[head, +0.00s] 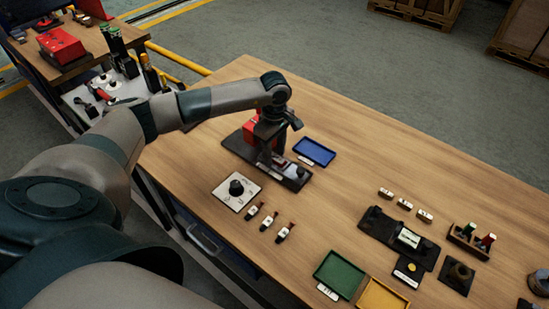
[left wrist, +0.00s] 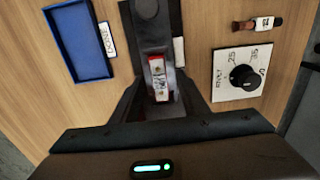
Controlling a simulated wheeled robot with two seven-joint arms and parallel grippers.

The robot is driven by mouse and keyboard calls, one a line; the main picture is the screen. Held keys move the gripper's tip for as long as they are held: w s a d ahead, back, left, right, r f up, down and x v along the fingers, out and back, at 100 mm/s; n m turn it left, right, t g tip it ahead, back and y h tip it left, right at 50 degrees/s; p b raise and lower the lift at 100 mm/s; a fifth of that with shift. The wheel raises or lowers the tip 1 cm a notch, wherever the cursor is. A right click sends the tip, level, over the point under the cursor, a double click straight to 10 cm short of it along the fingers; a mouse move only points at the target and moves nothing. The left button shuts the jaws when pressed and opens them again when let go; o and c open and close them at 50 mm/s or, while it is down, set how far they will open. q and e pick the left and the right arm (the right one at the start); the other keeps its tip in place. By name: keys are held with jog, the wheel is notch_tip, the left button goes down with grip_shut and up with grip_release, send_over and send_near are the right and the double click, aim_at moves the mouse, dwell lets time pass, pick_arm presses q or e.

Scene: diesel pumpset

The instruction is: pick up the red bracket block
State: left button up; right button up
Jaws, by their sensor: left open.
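A small red block with a white label, which looks like the red bracket block (left wrist: 157,68), sits on a dark base (left wrist: 160,38) in the left wrist view. My left gripper (left wrist: 158,88) is open above it, with the block showing between its two dark fingers. I cannot tell whether the fingers touch it. In the head view my left gripper (head: 268,150) points down over the dark base (head: 297,183), and the arm hides much of what is there. My right gripper is not in view.
A blue tray (head: 314,152) lies just right of the base. A dial plate (head: 236,190) and several small tagged parts (head: 268,221) lie in front. Green (head: 338,274) and yellow (head: 382,297) trays and a dark fixture (head: 385,228) stand further right. The table's back right is clear.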

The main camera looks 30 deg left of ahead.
aim_at(276, 157)
pick_arm(q)
jog(key=shift+c, duration=0.6)
grip_shut()
jog(key=shift+r, duration=0.2)
jog(key=shift+w+r+b, duration=0.1)
jog(key=shift+r+b, duration=0.55)
jog(key=shift+b, duration=0.05)
jog(key=shift+d+r+b, duration=0.2)
jog(key=shift+r+b, duration=0.6)
jog(key=shift+r, duration=0.4)
jog(key=w+d+r+b, duration=0.2)
jog(key=d+r+b, duration=0.2)
jog(key=d+r, duration=0.3)
jog(key=shift+d, duration=2.05)
